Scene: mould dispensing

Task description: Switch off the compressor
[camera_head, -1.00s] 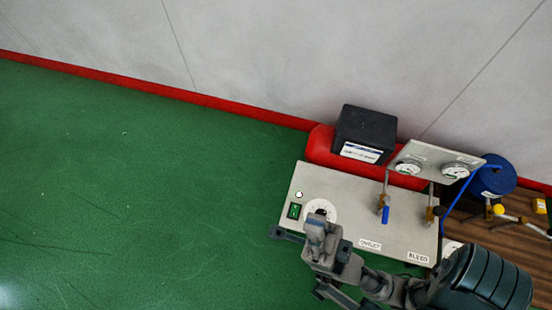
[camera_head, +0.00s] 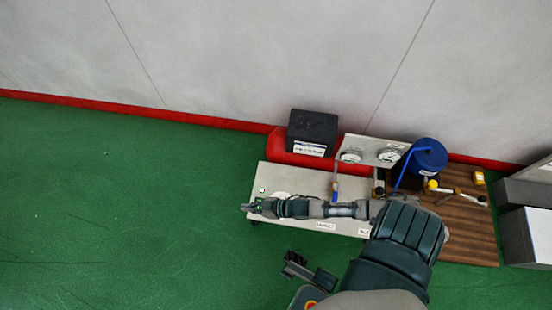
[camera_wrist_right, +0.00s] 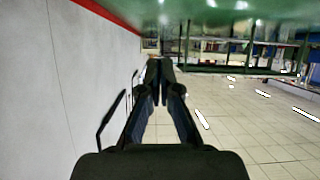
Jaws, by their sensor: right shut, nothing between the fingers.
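The compressor is a pale panel (camera_head: 272,177) beside a red tank (camera_head: 283,152), low by the wall. A white dot (camera_head: 262,190) shows near the panel's left end. The green switch is hidden under my right gripper (camera_head: 249,207), and the round dial is mostly covered by my right wrist. My right gripper points left over the panel's left end, shut and empty. Whether it touches the switch I cannot tell. In the wrist view the right fingers (camera_wrist_right: 160,75) are together with nothing between them. A dark part that looks like my left gripper (camera_head: 297,264) shows below; its fingers are unclear.
A black box (camera_head: 312,130) sits on the tank. Two gauges (camera_head: 389,154), a blue-handled valve (camera_head: 335,186) and a blue cylinder (camera_head: 429,157) stand to the right. A wooden board (camera_head: 470,236) and grey blocks (camera_head: 528,236) lie further right. The green floor (camera_head: 120,210) at left is clear.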

